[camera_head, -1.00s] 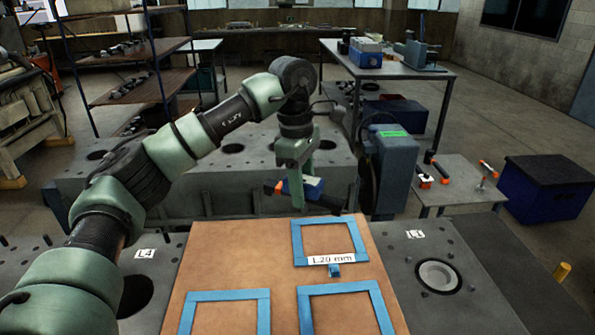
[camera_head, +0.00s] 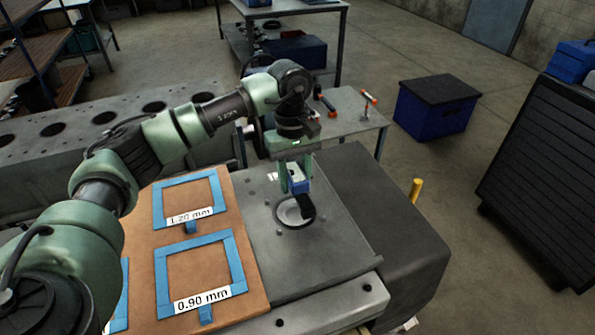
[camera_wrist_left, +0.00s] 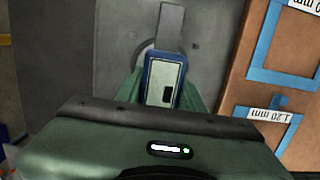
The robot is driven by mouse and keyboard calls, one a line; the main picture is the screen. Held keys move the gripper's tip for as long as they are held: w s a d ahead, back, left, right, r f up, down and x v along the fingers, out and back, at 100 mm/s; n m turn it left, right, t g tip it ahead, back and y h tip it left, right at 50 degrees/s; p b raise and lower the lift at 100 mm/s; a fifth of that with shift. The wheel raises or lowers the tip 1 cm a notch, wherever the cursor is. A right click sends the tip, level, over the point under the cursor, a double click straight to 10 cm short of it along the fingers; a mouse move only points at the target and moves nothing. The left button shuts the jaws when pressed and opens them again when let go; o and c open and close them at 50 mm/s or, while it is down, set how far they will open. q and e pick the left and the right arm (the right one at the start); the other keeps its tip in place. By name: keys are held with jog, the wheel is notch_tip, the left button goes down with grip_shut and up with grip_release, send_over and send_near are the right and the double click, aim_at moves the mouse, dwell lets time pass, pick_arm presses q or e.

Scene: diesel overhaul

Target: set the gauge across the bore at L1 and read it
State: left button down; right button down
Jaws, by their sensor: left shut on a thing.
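My left gripper (camera_head: 297,186) is shut on the gauge (camera_head: 299,187), a blue body with a dark measuring end. In the left wrist view the gauge (camera_wrist_left: 165,82) shows a pale face with a dark display, too small to read, and a flat grey bar pointing away. The bore's label (camera_head: 272,176) is too small to read now. My right gripper is out of view.
A brown board (camera_head: 210,215) with blue frames marked 1.20 mm and 0.90 mm lies left of the bore. A yellow post (camera_head: 416,190) stands right of the block. A small table (camera_head: 350,112) with tools and a blue crate (camera_head: 440,110) stand behind.

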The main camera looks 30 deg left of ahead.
pick_arm(q)
jog(key=shift+s+a+f+b, duration=0.15)
jog(key=shift+f+b, duration=0.2)
jog(key=shift+f, duration=0.35)
jog(key=b, duration=0.3)
send_over(295, 213)
jog(key=f, duration=0.4)
jog(key=shift+w+a+f, duration=0.15)
jog(key=shift+w+f, duration=0.05)
jog(key=shift+f, duration=0.1)
jog(key=shift+f+b, duration=0.3)
jog(key=shift+f, duration=0.25)
jog(key=shift+f+b, duration=0.3)
jog(key=shift+b, duration=0.3)
jog(key=c, duration=0.8)
grip_release()
